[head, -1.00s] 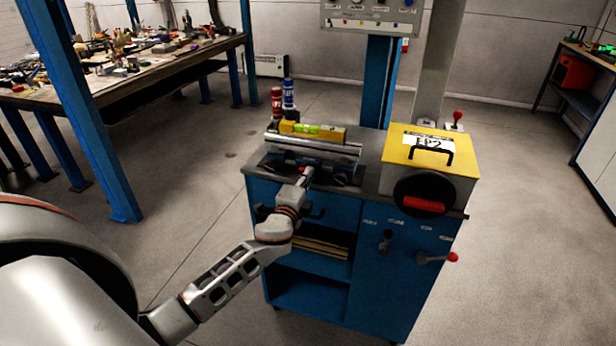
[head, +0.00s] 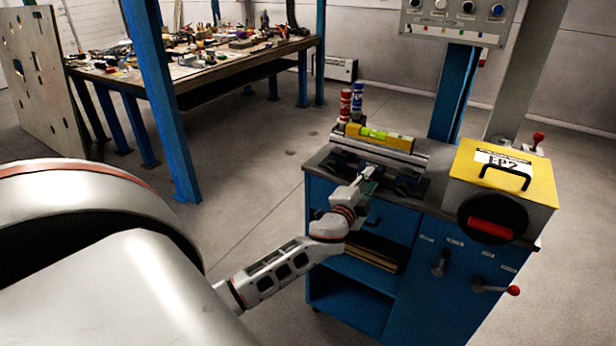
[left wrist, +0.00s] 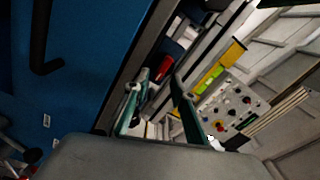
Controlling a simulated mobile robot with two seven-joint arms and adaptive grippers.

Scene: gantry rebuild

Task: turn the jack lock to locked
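A red part (left wrist: 163,68) shows beyond the fingertips, apparently not gripped. My right gripper is out of view.
A yellow level (head: 380,137) lies on the rails (head: 378,152), with a red can (head: 345,104) and blue can (head: 357,98) behind. A yellow-topped box (head: 490,165) with a red handle stands to the right. A cluttered workbench (head: 215,80) is at back left. Floor right of the cabinet is clear.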

